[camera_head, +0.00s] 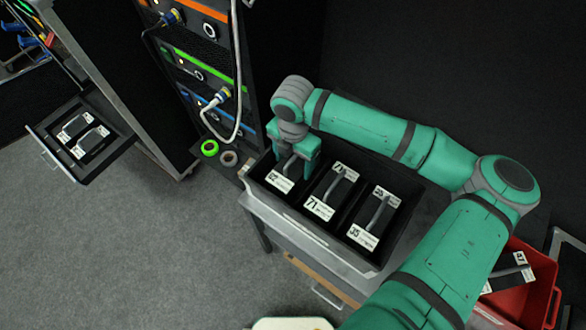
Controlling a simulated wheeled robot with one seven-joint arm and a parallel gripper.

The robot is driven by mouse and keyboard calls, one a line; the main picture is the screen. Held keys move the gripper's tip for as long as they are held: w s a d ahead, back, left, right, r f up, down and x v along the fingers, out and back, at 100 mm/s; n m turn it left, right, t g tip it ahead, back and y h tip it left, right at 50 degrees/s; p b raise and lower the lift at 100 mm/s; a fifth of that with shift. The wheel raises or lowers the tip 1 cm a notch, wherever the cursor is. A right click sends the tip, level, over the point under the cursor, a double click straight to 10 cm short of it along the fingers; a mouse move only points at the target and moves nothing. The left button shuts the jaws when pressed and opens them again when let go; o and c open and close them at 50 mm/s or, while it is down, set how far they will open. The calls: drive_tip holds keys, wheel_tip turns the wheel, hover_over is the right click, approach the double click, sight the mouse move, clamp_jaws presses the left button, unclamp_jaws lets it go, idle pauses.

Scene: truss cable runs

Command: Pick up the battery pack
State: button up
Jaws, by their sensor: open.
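Three dark battery packs with grey handles and white number labels sit in a black tray (330,242). They are the left pack (281,182), the middle pack (320,208) with a label reading 71, and the right pack (364,236) with a label reading 35. My gripper (297,165) is open and points down over the handle end of the left pack. My gripper hides part of that pack. I cannot tell whether its fingers touch the handle.
An open drawer (42,135) at left holds more packs. A red bin (540,297) at right holds another pack, partly behind my arm. A rack with cables (237,75) stands behind the tray's left side. Green tape (209,148) lies near it. Grey floor at left is clear.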

drive_tip(key=shift+f, duration=0.85)
drive_tip(key=shift+w, duration=0.1)
drive_tip(key=c, duration=1.7)
